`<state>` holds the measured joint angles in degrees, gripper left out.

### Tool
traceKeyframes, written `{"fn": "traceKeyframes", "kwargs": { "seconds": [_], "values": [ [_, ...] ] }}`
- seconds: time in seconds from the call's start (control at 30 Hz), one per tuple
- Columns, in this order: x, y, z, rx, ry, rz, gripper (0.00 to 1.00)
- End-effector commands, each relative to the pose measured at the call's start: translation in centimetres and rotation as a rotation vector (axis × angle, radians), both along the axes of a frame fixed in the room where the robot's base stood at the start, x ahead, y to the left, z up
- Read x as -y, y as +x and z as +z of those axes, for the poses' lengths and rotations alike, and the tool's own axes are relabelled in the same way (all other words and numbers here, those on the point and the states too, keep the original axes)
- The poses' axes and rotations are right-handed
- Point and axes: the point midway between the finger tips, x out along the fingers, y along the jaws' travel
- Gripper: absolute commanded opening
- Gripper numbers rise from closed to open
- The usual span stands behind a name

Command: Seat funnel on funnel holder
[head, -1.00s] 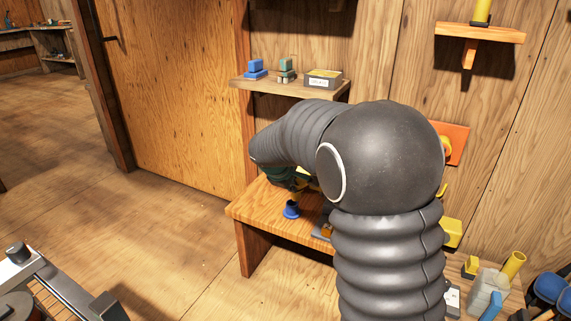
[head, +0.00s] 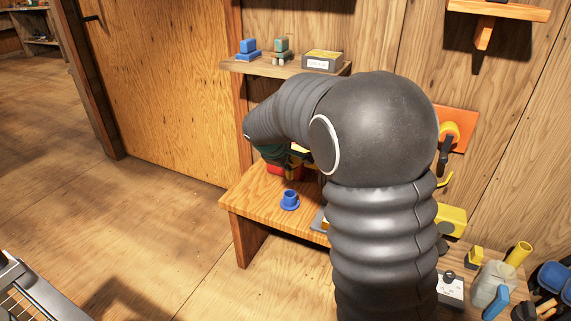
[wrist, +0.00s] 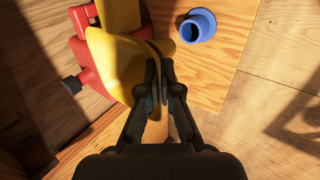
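A red object (wrist: 85,50) with a black knob lies beside and partly behind the funnel. The bench top (head: 250,195) is clear around the holder. A shelf (head: 285,67) with small boxes is above the bench. Yellow and grey items stand at the lower right.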

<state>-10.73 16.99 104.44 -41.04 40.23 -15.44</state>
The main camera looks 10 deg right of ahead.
Motion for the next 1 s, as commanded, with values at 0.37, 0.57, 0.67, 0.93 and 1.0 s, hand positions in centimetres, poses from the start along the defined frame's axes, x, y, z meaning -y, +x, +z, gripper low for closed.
{"fn": "traceKeyframes", "kwargs": {
  "seconds": [0.37,0.57,0.67,0.93,1.0],
  "values": [
    [-0.1,0.0,-3.4,0.0,0.0,0.002,0.0],
    [-0.1,0.0,-4.9,0.0,0.0,0.001,0.0],
    [-0.1,0.0,-5.3,0.0,0.0,0.001,0.0],
    [-0.1,0.0,-5.3,0.0,0.0,0.001,0.0],
    [-0.1,0.0,-5.3,0.0,0.0,0.001,0.0]
  ]
}}
